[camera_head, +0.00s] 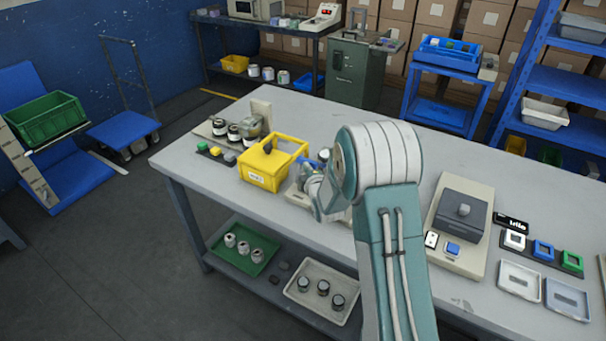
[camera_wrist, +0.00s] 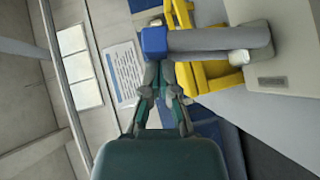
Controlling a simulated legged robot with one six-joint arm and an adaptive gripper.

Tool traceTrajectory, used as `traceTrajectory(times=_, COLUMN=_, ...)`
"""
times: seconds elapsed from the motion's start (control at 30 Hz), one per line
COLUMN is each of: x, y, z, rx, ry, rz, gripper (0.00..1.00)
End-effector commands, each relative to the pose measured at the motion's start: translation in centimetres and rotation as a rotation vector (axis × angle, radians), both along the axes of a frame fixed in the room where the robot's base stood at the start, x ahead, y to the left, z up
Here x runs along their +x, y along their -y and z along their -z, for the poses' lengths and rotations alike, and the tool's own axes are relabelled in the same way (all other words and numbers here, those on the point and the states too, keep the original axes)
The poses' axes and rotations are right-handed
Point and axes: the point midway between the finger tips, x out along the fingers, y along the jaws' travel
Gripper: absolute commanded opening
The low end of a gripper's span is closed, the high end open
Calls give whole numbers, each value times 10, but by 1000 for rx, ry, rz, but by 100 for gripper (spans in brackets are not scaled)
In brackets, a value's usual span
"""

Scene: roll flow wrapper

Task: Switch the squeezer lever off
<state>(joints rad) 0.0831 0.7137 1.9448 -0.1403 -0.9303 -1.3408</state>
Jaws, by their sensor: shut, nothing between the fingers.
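In the wrist view, a grey bar with a blue end (camera_wrist: 205,41) lies across the upper middle, in front of a yellow frame (camera_wrist: 205,75). It looks like the squeezer lever, but I cannot be sure. My gripper (camera_wrist: 160,68) is shut and empty, with its fingertips just below the bar's blue end. I cannot tell whether they touch it. In the head view, my arm hides the fingers and much of the bench behind it. No lever can be clearly made out there.
The grey workbench (camera_head: 200,160) carries a yellow bin (camera_head: 262,173) and several dark-lidded jars left of my arm. A flat machine with a dark block (camera_head: 462,213) and two trays stand right of it. Bare bench top lies at the far side.

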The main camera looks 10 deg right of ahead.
Motion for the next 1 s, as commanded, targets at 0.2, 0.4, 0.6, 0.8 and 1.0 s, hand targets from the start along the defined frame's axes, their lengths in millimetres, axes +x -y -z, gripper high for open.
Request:
traceTrajectory(times=0.2, x=8, y=8, z=-1, rx=53, ry=-55, rz=0, gripper=0)
traceTrajectory(times=0.4, x=12, y=11, z=-1, rx=51, ry=-54, rz=0, gripper=0)
traceTrajectory(times=0.6, x=13, y=12, z=-1, rx=51, ry=-53, rz=0, gripper=0)
traceTrajectory(times=0.8, x=13, y=13, z=-1, rx=51, ry=-52, rz=0, gripper=0)
traceTrajectory(times=1.0, x=13, y=13, z=-1, rx=51, ry=-52, rz=1, gripper=0)
